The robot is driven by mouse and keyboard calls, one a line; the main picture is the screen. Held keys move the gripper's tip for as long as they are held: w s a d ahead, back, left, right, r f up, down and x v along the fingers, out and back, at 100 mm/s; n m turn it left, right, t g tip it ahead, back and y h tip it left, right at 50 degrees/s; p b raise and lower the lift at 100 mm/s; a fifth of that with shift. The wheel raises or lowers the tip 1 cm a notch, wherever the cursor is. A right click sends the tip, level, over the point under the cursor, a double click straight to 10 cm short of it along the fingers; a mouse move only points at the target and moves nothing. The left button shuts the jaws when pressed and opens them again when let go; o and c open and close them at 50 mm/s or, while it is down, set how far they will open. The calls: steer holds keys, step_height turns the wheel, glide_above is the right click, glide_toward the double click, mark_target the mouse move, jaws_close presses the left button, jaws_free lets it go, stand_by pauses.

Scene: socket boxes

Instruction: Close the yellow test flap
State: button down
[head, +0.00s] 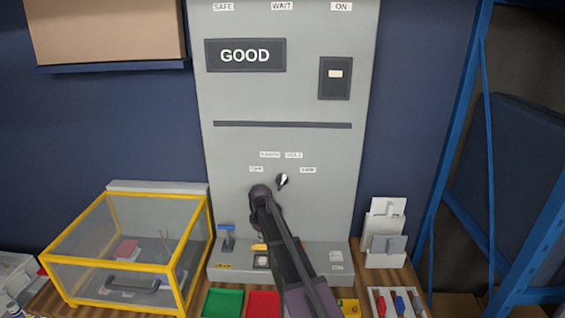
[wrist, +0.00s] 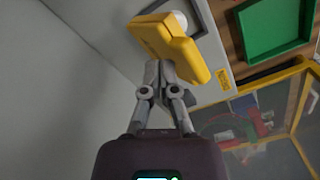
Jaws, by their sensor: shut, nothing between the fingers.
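The yellow test flap (wrist: 172,45) is large in the wrist view and stands up off the grey console ledge, so it is open. A round white part (wrist: 181,20) shows beside it. In the head view only a small yellow strip of the flap (head: 259,246) shows, left of my arm. My gripper (wrist: 160,66) is shut and empty, its fingertips close to the lower edge of the flap. I cannot tell whether they touch it. In the head view my arm covers the middle of the console and my fingertips cannot be made out.
The grey console (head: 230,150) has a GOOD display (head: 245,55) and a small knob (head: 282,181). A yellow-framed clear box (head: 75,267) stands left. Green (head: 222,303) and red (head: 263,304) trays lie in front. A blue rack (head: 467,130) stands right.

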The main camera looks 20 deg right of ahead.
steer(key=shift+s+f, duration=0.1)
stand_by(0.3)
steer(key=shift+s+a+f+b, duration=0.25)
steer(key=shift+s+f+b, duration=0.45)
steer(key=shift+s+b, duration=0.05)
steer(key=shift+s+a+f+b, duration=0.25)
steer(key=shift+s+f+b, duration=0.4)
steer(key=shift+s+b, duration=0.05)
step_height(320, 180, up, 7)
steer(key=p, duration=0.7)
steer(key=shift+r, duration=0.15)
stand_by(0.7)
